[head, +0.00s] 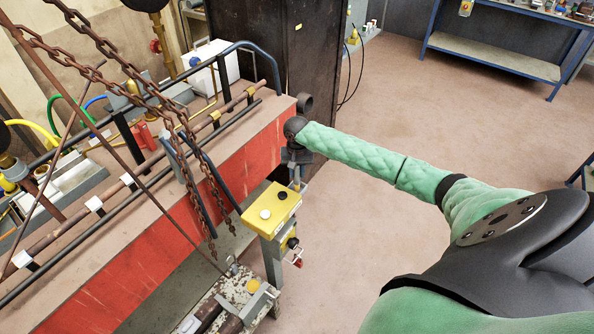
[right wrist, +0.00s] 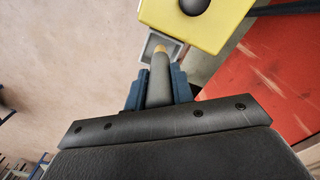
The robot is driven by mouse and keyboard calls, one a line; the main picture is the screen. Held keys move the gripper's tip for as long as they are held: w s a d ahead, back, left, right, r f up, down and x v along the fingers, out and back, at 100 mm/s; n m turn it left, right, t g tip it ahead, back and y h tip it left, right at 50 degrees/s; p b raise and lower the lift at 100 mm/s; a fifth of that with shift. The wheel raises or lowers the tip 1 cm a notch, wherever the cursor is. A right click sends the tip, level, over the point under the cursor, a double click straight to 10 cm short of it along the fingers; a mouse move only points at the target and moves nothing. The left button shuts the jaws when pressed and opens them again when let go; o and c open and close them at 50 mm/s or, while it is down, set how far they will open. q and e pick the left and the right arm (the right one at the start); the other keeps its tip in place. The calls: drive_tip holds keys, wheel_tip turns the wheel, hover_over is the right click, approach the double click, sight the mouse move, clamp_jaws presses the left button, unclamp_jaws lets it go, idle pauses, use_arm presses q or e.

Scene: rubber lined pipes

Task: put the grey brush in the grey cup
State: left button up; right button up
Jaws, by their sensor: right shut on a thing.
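My right gripper (head: 296,172) is at the end of my green arm, just above and beside the yellow control box in the head view. In the right wrist view its blue fingers (right wrist: 159,90) are shut on the grey brush (right wrist: 159,82), which points away from the gripper and has a tan tip. The grey cup (right wrist: 148,46), a small squarish open container, is just beyond the brush, beside the yellow box. The brush tip overlaps the cup's opening in this view; I cannot tell whether it is inside. My left gripper is out of view.
The yellow control box (head: 271,210) with round buttons stands on a post close to the gripper. A red-sided bench (head: 228,162) with pipes lies to the left. Rusty chains (head: 165,105) hang in front of it. The floor (head: 420,90) beyond my arm is clear.

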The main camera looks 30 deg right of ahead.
drive_tip(key=o, duration=1)
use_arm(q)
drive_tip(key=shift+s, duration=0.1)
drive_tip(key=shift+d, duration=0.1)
use_arm(e)
drive_tip(key=shift+r, duration=0.2)
wheel_tip(320, 180, up, 11)
drive_tip(key=b, duration=0.4)
drive_tip(key=shift+w+f, duration=0.1)
drive_tip(key=shift+f, duration=0.1)
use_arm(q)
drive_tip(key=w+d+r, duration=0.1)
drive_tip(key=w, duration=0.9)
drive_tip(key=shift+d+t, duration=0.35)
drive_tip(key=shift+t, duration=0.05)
use_arm(e)
drive_tip(key=shift+r, duration=0.55)
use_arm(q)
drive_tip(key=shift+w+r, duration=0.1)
